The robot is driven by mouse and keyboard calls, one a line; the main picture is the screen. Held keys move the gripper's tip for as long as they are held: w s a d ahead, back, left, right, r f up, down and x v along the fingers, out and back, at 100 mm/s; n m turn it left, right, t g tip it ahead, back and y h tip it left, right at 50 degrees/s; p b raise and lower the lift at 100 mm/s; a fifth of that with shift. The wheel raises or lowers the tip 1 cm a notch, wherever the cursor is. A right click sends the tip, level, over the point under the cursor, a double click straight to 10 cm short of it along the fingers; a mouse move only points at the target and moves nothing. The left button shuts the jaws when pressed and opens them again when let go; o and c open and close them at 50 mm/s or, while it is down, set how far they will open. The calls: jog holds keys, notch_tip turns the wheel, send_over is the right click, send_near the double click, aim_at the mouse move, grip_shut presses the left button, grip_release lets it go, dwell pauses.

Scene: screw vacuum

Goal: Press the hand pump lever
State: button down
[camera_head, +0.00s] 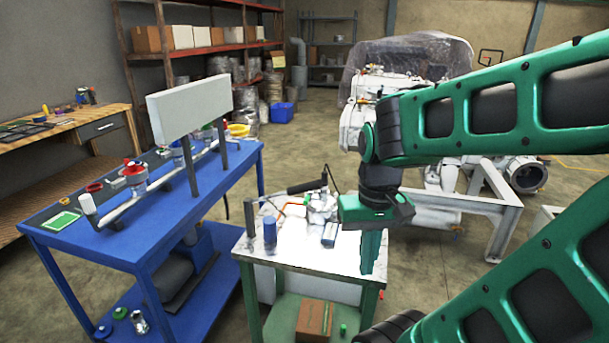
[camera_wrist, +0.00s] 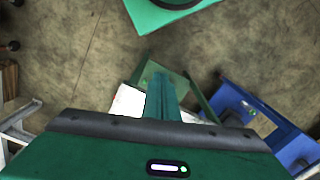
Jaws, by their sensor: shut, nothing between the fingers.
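The hand pump (camera_head: 322,207) stands on the white-topped table (camera_head: 300,253). Its lever (camera_head: 306,186) has a black grip that points left and lies roughly level above the tabletop. My gripper (camera_head: 373,268) points down at the right end of this table, to the right of the pump and apart from the lever. Its green fingers are shut together and empty. They also show in the wrist view (camera_wrist: 161,82), where part of the white tabletop (camera_wrist: 128,103) appears beside them. The pump and lever cannot be made out in the wrist view.
A blue cylinder (camera_head: 270,231) stands on the white table's left part. A blue workbench (camera_head: 150,250) with a white panel (camera_head: 190,106) is at the left. A white frame (camera_head: 485,215) with machinery stands behind my arm. A cardboard box (camera_head: 314,318) sits on the lower shelf.

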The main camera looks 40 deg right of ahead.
jog(key=w+d+r+h, duration=0.25)
jog(key=w+r, duration=0.25)
jog(key=w, duration=0.3)
jog(key=w+d+r+h, duration=0.2)
jog(key=w+d+r, duration=0.2)
jog(key=w+r, duration=0.3)
jog(key=w+a+r+m+h, duration=0.1)
jog(key=w+a+r+h, duration=0.1)
jog(key=w+a, duration=0.3)
jog(key=w+a+r+m+t+h, duration=0.1)
jog(key=w+a+r+h, duration=0.1)
jog(key=w+a+r, duration=0.3)
jog(key=w+a, duration=0.1)
jog(key=w, duration=0.2)
jog(key=shift+a+m, duration=0.2)
jog(key=shift+m, duration=0.1)
jog(key=shift+d+f, duration=0.15)
